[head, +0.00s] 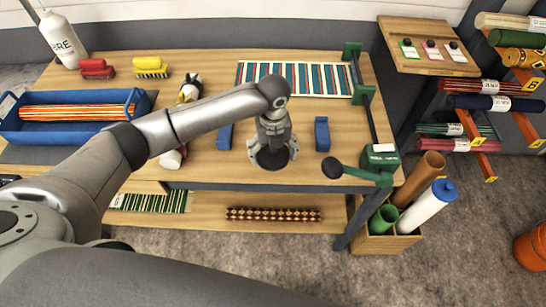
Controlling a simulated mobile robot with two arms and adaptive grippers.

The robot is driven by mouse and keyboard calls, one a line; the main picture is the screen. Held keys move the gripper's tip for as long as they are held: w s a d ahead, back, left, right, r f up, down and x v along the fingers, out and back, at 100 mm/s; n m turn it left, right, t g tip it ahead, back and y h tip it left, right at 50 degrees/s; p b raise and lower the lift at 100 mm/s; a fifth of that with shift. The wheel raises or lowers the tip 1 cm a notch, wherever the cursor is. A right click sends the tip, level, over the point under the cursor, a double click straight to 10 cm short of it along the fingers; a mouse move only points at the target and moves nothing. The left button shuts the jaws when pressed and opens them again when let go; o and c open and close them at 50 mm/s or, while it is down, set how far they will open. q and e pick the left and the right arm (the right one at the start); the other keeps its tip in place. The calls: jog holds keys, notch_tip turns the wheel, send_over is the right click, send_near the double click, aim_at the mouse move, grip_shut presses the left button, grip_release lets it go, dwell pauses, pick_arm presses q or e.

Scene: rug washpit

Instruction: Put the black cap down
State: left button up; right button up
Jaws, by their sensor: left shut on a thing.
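My left gripper (271,142) reaches over the wooden table (203,172) and points down. It is shut on the black cap (274,163), a dark round piece that shows below and around the fingertips. The cap is near the front edge of the table, between two blue blocks. Its upper middle is hidden by the gripper, and I cannot tell whether its underside touches the table. My right gripper is not in view.
One blue block (225,136) stands left of the cap, another (322,134) right. A striped rug (295,78) lies behind. A green clamp with a dark knob (332,168) is at the right corner. A blue tray (70,97) and brushes (151,66) are left.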

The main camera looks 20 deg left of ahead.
aim_at(273, 155)
pick_arm(q)
notch_tip(273, 155, down, 3)
jog(key=shift+s+f+p, duration=0.1)
jog(key=shift+f+p, duration=0.05)
jog(key=shift+p, duration=0.2)
jog(key=shift+f, duration=0.15)
jog(key=shift+f, duration=0.1)
jog(key=o, duration=0.7)
jog(key=shift+o, duration=0.2)
notch_tip(273, 155, up, 12)
jog(key=shift+r+b, duration=0.2)
jog(key=shift+b, duration=0.75)
jog(key=shift+f, duration=0.1)
